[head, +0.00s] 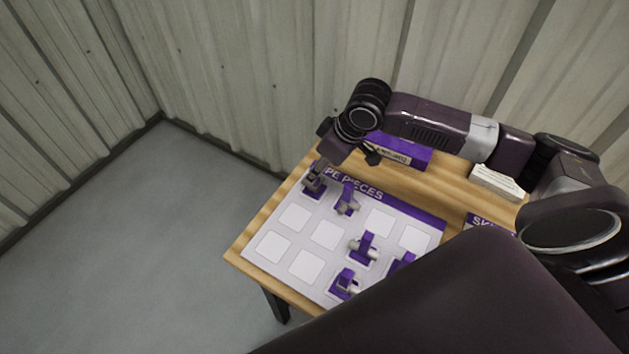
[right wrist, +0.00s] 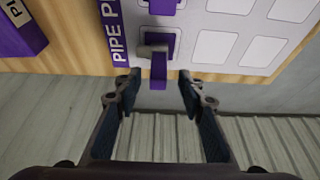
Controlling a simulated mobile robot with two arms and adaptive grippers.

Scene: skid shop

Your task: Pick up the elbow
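A pipe piece with a grey fitting (right wrist: 150,51) on a purple holder (right wrist: 158,72) sits at the corner of the "PIPE PIECES" mat in the right wrist view. Its purple holder also shows in the head view (head: 314,190), partly hidden by my gripper. Whether this fitting is the elbow I cannot tell for sure. My right gripper (right wrist: 160,88) is open, its fingers apart on either side of the purple holder's near end, holding nothing. In the head view the right gripper (head: 314,174) points down over that piece. My left gripper is not in view.
Other purple holders with grey fittings (head: 347,200) (head: 364,247) (head: 345,284) stand on the white mat (head: 285,245) among empty squares. A purple box (head: 405,150) and a white stack (head: 497,183) lie at the table's back. Corrugated walls (head: 230,75) stand behind.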

